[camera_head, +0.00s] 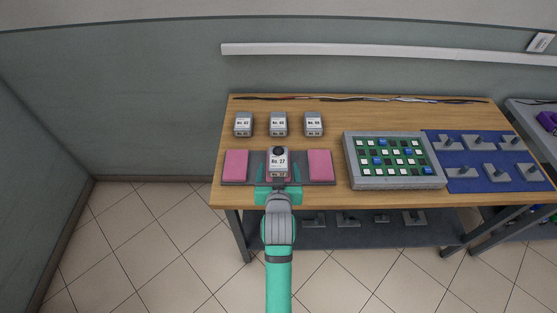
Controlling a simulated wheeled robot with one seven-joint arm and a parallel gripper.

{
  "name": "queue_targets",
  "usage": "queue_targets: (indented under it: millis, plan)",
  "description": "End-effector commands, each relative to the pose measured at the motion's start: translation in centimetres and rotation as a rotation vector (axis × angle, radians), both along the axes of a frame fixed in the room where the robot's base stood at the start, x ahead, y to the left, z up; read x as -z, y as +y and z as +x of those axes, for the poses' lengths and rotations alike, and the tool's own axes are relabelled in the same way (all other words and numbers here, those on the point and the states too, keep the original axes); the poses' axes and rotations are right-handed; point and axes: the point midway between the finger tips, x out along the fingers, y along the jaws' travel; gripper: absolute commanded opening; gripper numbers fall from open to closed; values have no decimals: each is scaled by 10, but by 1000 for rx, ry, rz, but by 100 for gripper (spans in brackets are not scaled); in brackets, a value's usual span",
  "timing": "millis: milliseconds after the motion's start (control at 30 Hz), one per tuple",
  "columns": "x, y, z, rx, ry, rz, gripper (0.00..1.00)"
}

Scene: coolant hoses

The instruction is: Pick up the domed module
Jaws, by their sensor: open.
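A grey module labelled "No. 27" (278,162) with a dark rounded top stands at the middle of a dark tray (250,182), between two pink pads. It is the only module here that shows a dome. My gripper (278,185), with teal parts, is at the tray's front edge, just in front of the module's lower part. Its jaws are open. The fingertips are hard to make out, so I cannot tell whether they flank or touch the module.
Three labelled modules (278,124) stand in a row behind the tray. A grey-framed green board (396,187) with white and blue pieces lies to the right, beside a blue mat (463,183) with grey fixtures. Cables (350,99) run along the wooden table's back edge.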

Motion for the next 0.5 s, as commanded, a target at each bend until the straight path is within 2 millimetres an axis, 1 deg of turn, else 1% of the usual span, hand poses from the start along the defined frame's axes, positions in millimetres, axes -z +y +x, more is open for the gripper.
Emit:
queue_targets:
  millis: [33, 100, 367, 500]
  plan:
    - [3, 0, 8, 0, 0, 0, 75]
    - [7, 0, 16, 1, 1, 0, 75]
    - [13, -1, 32, 2, 0, 0, 75]
    - [21, 0, 49, 2, -1, 0, 75]
